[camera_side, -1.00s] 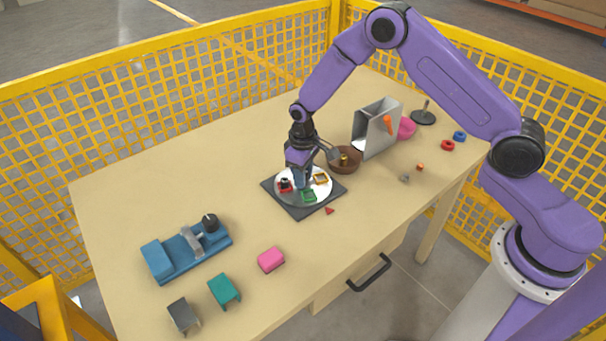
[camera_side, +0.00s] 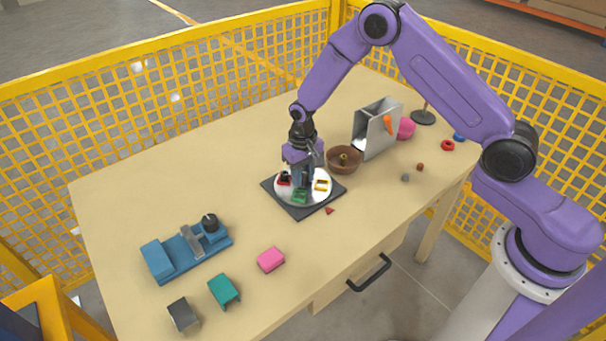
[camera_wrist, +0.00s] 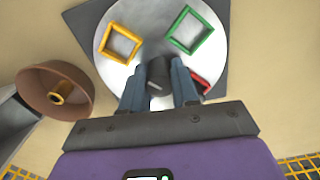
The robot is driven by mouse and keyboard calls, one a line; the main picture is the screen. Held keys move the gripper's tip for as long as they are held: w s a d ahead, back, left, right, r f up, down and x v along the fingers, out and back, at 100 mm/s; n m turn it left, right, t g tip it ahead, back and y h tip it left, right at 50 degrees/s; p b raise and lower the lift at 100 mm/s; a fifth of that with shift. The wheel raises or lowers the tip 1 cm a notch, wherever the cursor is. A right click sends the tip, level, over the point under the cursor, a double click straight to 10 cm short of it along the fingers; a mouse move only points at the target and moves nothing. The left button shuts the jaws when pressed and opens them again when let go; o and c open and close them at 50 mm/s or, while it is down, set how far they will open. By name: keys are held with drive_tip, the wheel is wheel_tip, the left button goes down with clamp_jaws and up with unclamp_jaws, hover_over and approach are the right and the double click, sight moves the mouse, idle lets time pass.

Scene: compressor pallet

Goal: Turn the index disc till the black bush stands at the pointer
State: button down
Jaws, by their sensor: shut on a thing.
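The white index disc (camera_side: 313,198) lies on a dark grey square plate and carries coloured frames. The black bush (camera_side: 285,175) stands in the red frame (camera_side: 282,183), at the disc's left in the side view. The green frame (camera_side: 300,197) is at the front and the yellow frame (camera_side: 322,186) at the right; both look empty. The pointer, a small red triangle (camera_side: 329,210), lies by the plate's front-right edge, facing between yellow and green. My gripper (camera_side: 303,184) is shut on the dark knob (camera_wrist: 159,75) at mid-disc. In the wrist view a finger hides the bush and part of red.
A brown bowl (camera_side: 344,164) with a brass piece stands close right of the plate, a grey metal holder (camera_side: 377,130) behind it. A blue fixture (camera_side: 186,253), a pink block (camera_side: 271,260) and a teal block (camera_side: 224,291) lie at front left. The table left of the plate is clear.

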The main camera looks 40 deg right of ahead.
drive_tip(key=shift+m, duration=16.5)
